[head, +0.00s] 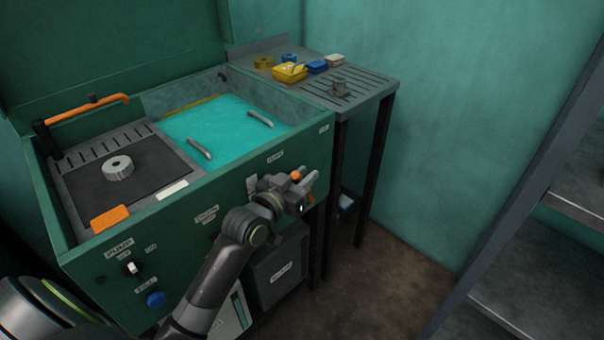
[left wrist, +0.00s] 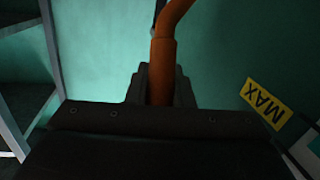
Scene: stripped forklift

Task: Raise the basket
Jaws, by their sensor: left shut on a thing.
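The turquoise wash tank (head: 225,125) is set into a green cabinet (head: 200,222). Two grey bar handles (head: 198,149) (head: 261,119) stand out of its liquid; the basket's body cannot be made out below. My left gripper (head: 301,184) is at the cabinet's front right, below the tank rim, shut on an orange lever. The lever's orange end (head: 296,175) shows between the fingers. In the left wrist view the orange lever (left wrist: 168,50) runs up from between the jaws (left wrist: 160,88). My right gripper is not in view.
A slatted side table (head: 365,88) right of the cabinet holds a yellow tray (head: 289,73) and small items. A dark box (head: 277,267) stands below the gripper. Metal shelving (head: 535,230) is at the right. A yellow MAX label (left wrist: 265,103) shows in the left wrist view.

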